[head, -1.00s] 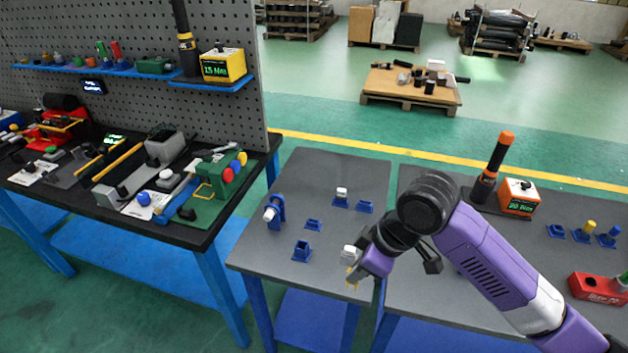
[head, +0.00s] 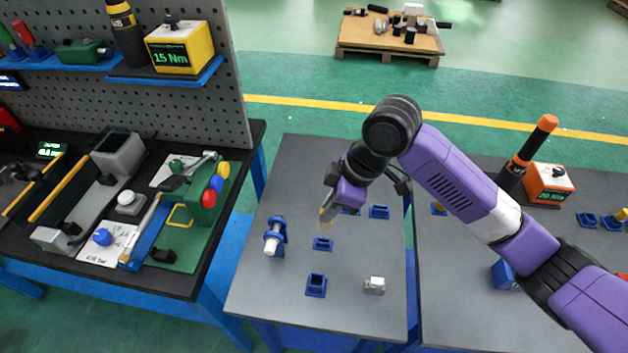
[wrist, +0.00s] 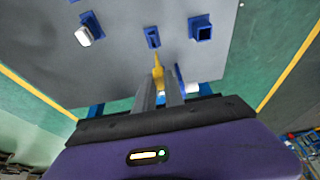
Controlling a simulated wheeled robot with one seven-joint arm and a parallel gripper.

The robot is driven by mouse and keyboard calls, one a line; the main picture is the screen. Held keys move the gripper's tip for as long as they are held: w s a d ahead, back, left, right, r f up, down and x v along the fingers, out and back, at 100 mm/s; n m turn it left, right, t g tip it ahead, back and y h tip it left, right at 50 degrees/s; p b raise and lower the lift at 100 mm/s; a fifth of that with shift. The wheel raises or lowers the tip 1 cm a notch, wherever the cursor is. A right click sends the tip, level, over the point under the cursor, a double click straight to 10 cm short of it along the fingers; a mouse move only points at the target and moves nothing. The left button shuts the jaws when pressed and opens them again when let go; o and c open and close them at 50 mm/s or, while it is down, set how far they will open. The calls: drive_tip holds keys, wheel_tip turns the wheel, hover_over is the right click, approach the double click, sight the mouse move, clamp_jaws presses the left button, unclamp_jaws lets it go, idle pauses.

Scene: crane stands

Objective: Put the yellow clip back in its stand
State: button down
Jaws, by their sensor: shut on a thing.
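The yellow clip (head: 326,215) is a small piece held at the fingertips of my gripper (head: 330,205), pointing down above the grey table (head: 290,180). In the wrist view the clip (wrist: 157,68) sits between the shut fingers (wrist: 160,90). A small empty blue stand (head: 322,244) lies just below and in front of the clip in the head view; in the wrist view this stand (wrist: 152,37) shows just beyond the clip's tip. Clip and stand look apart. A larger square blue socket (head: 316,285) stands nearer the front. Another blue stand (head: 379,212) is to the right.
A blue holder with a white cylinder (head: 273,238) stands at the left. A white block (head: 374,285) lies near the front edge. Another blue stand (head: 350,210) is partly hidden behind my gripper. A pegboard bench (head: 180,285) with tools borders the table's left.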

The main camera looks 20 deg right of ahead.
drive_tip(key=shift+w, duration=0.35)
drive_tip(key=b, duration=0.4)
hover_over(323, 243)
drive_tip(key=shift+d+f, duration=0.25)
drive_tip(key=shift+f, duration=1.2)
drive_tip(key=shift+d+f, duration=0.2)
drive_tip(key=shift+f, duration=1.2)
drive_tip(key=shift+f, duration=0.2)
drive_tip(key=shift+f+b, duration=1.25)
drive_tip(key=shift+f, duration=0.1)
drive_tip(key=c, duration=1.3)
unclamp_jaws()
drive_tip(key=shift+c, duration=0.2)
drive_tip(key=shift+r, duration=0.15)
